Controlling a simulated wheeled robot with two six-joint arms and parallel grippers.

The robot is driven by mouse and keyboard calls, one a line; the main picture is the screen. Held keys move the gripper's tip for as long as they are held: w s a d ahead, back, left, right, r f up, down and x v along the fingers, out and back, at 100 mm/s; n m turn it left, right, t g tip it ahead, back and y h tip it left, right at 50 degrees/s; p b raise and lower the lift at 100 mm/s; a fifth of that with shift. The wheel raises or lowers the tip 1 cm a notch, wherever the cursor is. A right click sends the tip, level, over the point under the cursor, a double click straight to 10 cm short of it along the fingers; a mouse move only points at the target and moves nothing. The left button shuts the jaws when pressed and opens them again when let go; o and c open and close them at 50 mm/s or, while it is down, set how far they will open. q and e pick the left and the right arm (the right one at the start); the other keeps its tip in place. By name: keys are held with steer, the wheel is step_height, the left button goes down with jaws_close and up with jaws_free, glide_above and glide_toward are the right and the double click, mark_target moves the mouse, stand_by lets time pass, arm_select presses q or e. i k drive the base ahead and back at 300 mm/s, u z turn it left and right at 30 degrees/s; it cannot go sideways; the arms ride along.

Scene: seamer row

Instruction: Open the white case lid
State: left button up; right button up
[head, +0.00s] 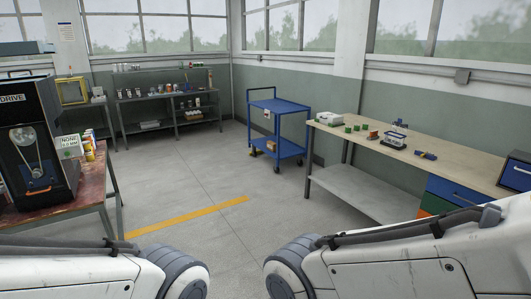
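A small white box (329,118), possibly the white case, sits at the far left end of the long wooden workbench (440,150) on the right. It is too small to tell a lid or whether it is open or shut. My two white arms show at the bottom left and bottom right. Both grippers are out of view, and nothing in this view shows what they hold.
Green blocks (357,127) and small devices lie on the workbench. A blue cart (276,110) stands beyond it. A red table (70,180) with a black machine (38,140) is at left. Shelving (165,97) lines the back. The middle floor is clear.

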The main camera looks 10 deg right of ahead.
mark_target(328, 117)
steer(key=z, duration=0.5)
steer(key=i, duration=2.4)
steer(key=z, duration=0.3)
steer(key=i, duration=2.4)
steer(key=z, duration=0.35)
